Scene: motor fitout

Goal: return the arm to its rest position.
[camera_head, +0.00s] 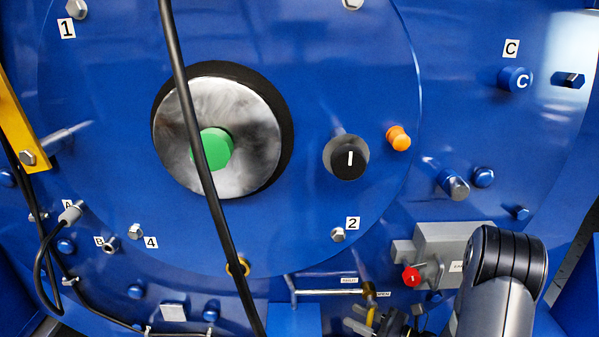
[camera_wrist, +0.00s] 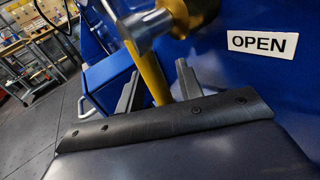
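My arm (camera_head: 500,285) reaches in from the lower right in the head view. Its gripper is low in that view, partly cut off by the bottom edge, near a yellow-handled valve (camera_head: 369,298). In the wrist view my gripper (camera_wrist: 157,82) has its two grey fingers apart. The valve's yellow handle (camera_wrist: 152,72) shows in the gap between them, with a little room on the right side. I cannot tell whether the left finger touches it. Nothing looks clamped. The handle's lower end is hidden behind the gripper body.
An OPEN label (camera_wrist: 263,43) is right of the handle. A grey box (camera_head: 450,250) with a red knob (camera_head: 411,277) stands close to my arm. A black cable (camera_head: 192,125) hangs across the blue motor face (camera_head: 300,50). Open floor (camera_wrist: 35,135) shows at left in the wrist view.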

